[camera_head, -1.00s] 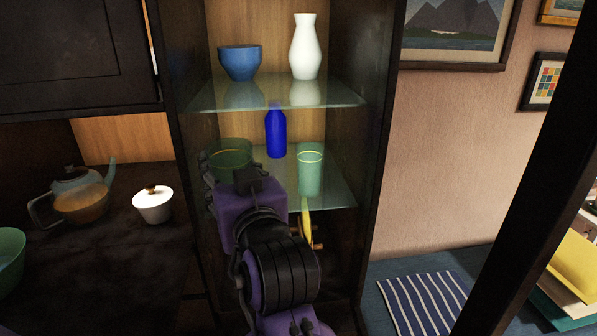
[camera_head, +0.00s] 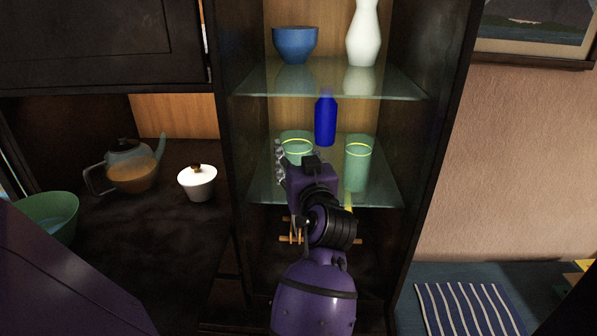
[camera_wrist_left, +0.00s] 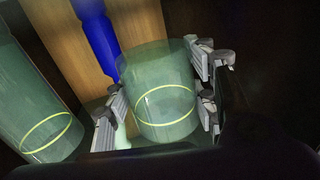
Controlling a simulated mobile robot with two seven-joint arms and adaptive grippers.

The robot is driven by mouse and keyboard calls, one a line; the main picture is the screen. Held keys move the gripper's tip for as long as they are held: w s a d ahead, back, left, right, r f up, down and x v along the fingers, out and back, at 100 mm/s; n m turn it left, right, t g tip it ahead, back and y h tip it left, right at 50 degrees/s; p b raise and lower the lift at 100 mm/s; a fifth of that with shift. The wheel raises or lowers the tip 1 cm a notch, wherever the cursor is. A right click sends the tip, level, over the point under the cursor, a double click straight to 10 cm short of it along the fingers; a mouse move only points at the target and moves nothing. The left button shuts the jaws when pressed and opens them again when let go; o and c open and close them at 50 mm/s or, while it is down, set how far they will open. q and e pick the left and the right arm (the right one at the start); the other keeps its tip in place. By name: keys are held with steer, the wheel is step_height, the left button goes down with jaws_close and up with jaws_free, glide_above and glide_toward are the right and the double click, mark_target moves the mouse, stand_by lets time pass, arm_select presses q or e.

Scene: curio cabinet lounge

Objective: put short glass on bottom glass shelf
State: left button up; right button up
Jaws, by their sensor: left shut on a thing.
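The short glass (camera_head: 297,141), green and clear with a yellow band, is held in my left gripper (camera_head: 294,160). In the left wrist view the short glass (camera_wrist_left: 158,95) stands between the two fingers (camera_wrist_left: 160,105), which close on its sides. In the head view it appears over the left part of the bottom glass shelf (camera_head: 383,193). My gripper hides its base, so I cannot tell whether it touches the shelf. A taller green glass (camera_head: 358,165) with a yellow band stands on the shelf to its right. My right gripper is not in view.
A blue bottle (camera_head: 325,122) stands behind the two glasses. The upper glass shelf (camera_head: 410,88) above holds a blue bowl (camera_head: 296,45) and a white vase (camera_head: 363,35). Dark cabinet sides close in left and right. A teapot (camera_head: 133,172) and white lidded pot (camera_head: 197,183) stand left.

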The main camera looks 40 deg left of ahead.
arm_select(q)
steer(key=shift+w+a+f, duration=0.25)
steer(key=shift+w+f, duration=0.15)
steer(key=shift+f, duration=0.05)
steer(key=f, duration=0.3)
steer(key=shift+w+f, duration=0.1)
steer(key=shift+w, duration=0.15)
steer(key=shift+f, duration=0.4)
steer(key=o, duration=1.4)
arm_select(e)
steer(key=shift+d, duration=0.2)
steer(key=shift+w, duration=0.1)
